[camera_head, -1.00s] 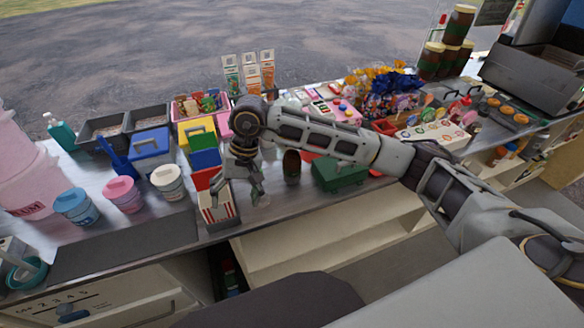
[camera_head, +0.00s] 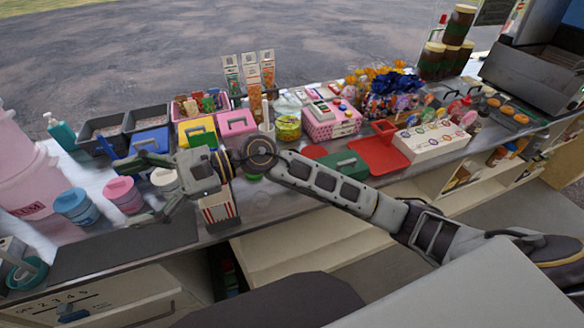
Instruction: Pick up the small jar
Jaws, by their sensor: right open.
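My right gripper (camera_head: 138,190) is open and empty. Its arm comes in from the right and its fingers point left, over the tubs at the counter's left side. The small dark jar that stood left of the green box (camera_head: 345,165) is not visible now; my right forearm covers that spot. A small piece of something green (camera_head: 252,178) shows just below my wrist; I cannot tell what it is. Larger brown jars (camera_head: 452,48) are stacked at the back right. My left gripper is not in view.
A blue tub (camera_head: 76,207), a pink tub (camera_head: 124,195) and a white tub (camera_head: 165,180) stand near the fingers. A striped carton (camera_head: 219,213) is below my wrist. A dark mat (camera_head: 120,248) lies clear at the front left.

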